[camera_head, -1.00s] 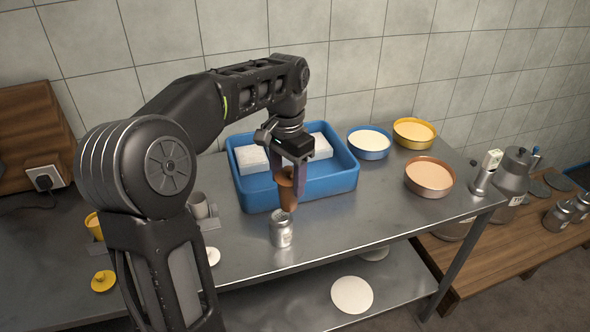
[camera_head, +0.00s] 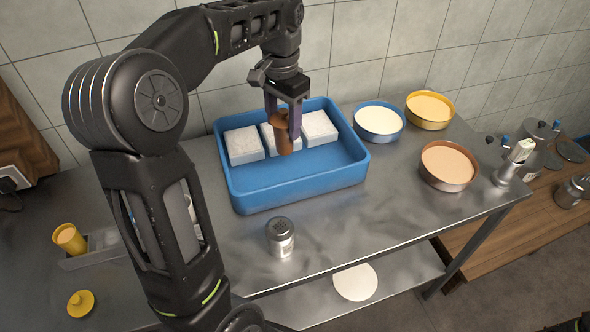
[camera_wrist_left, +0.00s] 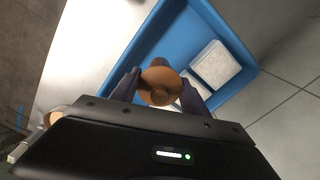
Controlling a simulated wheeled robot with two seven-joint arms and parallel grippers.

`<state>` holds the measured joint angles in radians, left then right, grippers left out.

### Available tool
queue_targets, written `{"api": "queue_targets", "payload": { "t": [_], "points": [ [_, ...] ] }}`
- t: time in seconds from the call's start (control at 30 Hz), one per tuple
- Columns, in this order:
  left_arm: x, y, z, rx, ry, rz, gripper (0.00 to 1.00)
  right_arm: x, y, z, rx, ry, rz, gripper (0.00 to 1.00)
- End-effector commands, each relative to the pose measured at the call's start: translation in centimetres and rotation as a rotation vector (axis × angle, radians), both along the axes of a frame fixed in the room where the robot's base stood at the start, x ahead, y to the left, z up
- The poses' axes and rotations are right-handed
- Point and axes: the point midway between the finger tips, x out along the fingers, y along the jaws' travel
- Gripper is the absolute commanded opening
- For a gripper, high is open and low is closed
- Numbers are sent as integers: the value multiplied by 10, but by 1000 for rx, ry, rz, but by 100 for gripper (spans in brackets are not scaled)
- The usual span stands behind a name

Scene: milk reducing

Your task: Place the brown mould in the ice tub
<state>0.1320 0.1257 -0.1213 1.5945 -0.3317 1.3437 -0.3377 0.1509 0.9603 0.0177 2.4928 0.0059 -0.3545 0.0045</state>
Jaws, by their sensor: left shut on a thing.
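The brown mould (camera_head: 283,136) is a small upright cup shape, held by my left gripper (camera_head: 284,118) above the blue ice tub (camera_head: 298,187). The gripper is shut on it. The tub holds several white blocks, and the mould hides part of the middle one. In the left wrist view the mould (camera_wrist_left: 159,86) sits between the two fingers, with the blue tub (camera_wrist_left: 160,38) beneath and around it. Whether the mould touches a block cannot be told. My right gripper is not in view.
A shaker-like metal canister (camera_head: 280,237) stands in front of the tub. A blue pan (camera_head: 379,122), a yellow pan (camera_head: 430,109) and a brown pan (camera_head: 447,165) stand to the right. A yellow cup (camera_head: 69,238) and yellow lid (camera_head: 80,303) are at left. The counter front is mostly clear.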

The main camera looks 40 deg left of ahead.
Motion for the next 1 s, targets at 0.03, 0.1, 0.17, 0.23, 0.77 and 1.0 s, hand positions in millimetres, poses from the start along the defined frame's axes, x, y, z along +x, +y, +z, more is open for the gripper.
{"api": "queue_targets", "payload": {
  "t": [0.03, 0.1, 0.17, 0.23, 0.77, 1.0],
  "points": [
    [0, 0, -2, 0, 2, 0, 8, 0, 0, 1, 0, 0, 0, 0],
    [0, 0, -9, -1, 3, 0, 8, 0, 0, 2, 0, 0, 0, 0],
    [-1, 0, -18, 0, 5, 0, 8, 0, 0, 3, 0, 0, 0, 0],
    [-1, 0, -31, 0, 5, 0, 8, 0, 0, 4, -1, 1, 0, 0],
    [0, 0, -63, 0, 1, 1, 8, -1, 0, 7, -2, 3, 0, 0],
    [-1, 0, -91, -1, 3, 0, 8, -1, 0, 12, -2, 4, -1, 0]
  ]
}}
